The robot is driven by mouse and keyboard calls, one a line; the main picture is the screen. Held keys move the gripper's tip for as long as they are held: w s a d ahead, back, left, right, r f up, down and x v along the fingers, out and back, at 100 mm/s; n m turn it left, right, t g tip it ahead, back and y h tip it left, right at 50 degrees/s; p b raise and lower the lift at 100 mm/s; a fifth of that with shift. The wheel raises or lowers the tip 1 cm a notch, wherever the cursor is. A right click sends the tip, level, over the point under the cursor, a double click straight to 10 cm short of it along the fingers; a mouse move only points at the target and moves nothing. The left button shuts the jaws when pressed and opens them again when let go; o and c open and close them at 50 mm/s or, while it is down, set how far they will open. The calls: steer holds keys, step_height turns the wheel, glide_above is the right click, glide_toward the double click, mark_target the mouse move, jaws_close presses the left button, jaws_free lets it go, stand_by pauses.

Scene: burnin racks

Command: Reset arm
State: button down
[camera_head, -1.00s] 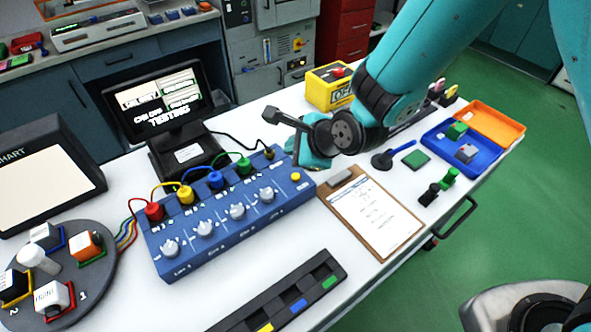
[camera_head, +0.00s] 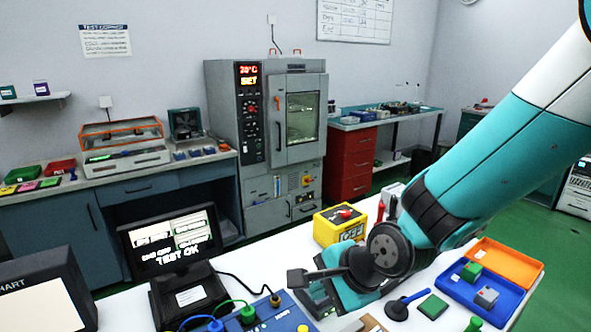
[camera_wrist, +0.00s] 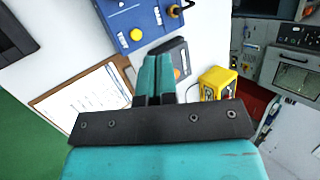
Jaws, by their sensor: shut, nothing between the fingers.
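My teal arm (camera_head: 500,165) comes in from the upper right in the head view and bends at a dark round joint above the white bench. In the wrist view my gripper (camera_wrist: 157,62) shows two teal fingers pressed together with nothing between them. The fingers are over the bench, beside a small dark device (camera_wrist: 178,55). A blue test box (camera_wrist: 138,22) with a yellow button lies beyond them. In the head view the fingertips are mostly hidden behind the wrist.
A yellow box (camera_head: 341,226) stands behind the wrist. A monitor (camera_head: 170,243) reads TEST OK. A grey oven (camera_head: 240,120) stands at the back.

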steer(key=s+d+r+n+g, duration=0.1)
steer(key=s+d+r+n, duration=0.2)
steer(key=s+n, duration=0.3)
steer(key=s+d+r+n+g+h, duration=0.1)
steer(key=s+d+r+n+g, duration=0.1)
steer(key=s+d+r+n, duration=0.2)
steer(key=s+d+r+n+g+h, duration=0.1)
steer(key=s+d+r+n, duration=0.2)
steer(key=s+n, duration=0.5)
steer(key=shift+d+r+n, duration=0.25)
steer(key=shift+r+n, duration=0.05)
steer(key=shift+r, duration=0.45)
stand_by(3.6)
